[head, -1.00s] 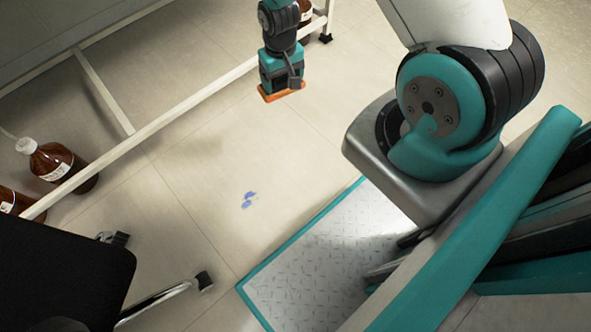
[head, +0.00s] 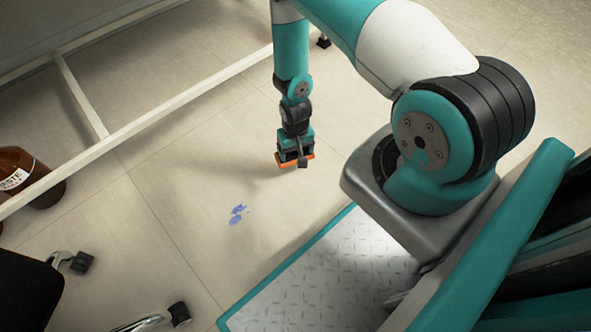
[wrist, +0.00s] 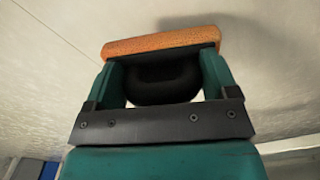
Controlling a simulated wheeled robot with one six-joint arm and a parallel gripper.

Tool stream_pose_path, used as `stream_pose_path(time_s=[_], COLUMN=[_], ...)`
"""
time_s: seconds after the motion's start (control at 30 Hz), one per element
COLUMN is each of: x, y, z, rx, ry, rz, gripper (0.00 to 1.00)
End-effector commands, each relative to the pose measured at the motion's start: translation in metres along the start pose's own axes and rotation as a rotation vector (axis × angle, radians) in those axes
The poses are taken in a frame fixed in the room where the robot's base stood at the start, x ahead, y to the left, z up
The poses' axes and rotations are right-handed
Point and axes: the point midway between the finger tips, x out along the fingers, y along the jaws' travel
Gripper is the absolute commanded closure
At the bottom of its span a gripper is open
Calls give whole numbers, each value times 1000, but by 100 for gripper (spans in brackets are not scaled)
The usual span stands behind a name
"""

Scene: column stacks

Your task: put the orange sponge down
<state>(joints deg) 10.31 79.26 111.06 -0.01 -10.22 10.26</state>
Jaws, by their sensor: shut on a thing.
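The orange sponge (head: 311,157) is at the end of my gripper (head: 295,159), which points down over the tiled floor in the head view. In the wrist view the sponge (wrist: 160,40) shows as an orange slab with a black backing and a dark rounded handle (wrist: 162,85). My gripper (wrist: 165,75) is shut on this handle, with one teal finger at each side. The head view does not clearly show how much space lies between sponge and floor. Blue smudges (head: 237,214) lie on the floor to the lower left of the sponge.
A pale metal frame (head: 130,120) runs along the floor at the left. A brown bottle with a white label (head: 30,178) stands beside it. A black chair with casters (head: 25,290) is at the lower left.

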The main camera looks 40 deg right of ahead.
Motion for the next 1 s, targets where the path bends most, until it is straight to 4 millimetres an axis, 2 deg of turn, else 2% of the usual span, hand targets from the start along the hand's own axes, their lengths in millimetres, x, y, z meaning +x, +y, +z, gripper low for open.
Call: stream_pose_path(time_s=[0.03, 0.1, 0.33, 0.53, 0.97, 1.0], x=[18, 27, 42, 75, 81, 79], y=[0, 0, 0, 0, 0, 0], z=[0, 0, 0, 0, 0, 0], rx=[0, 0, 0, 0, 0, 0], ry=[0, 0, 1, 0, 0, 0], rz=[0, 0, 0, 0, 0, 0], gripper=[50, 50, 50, 50, 50, 11])
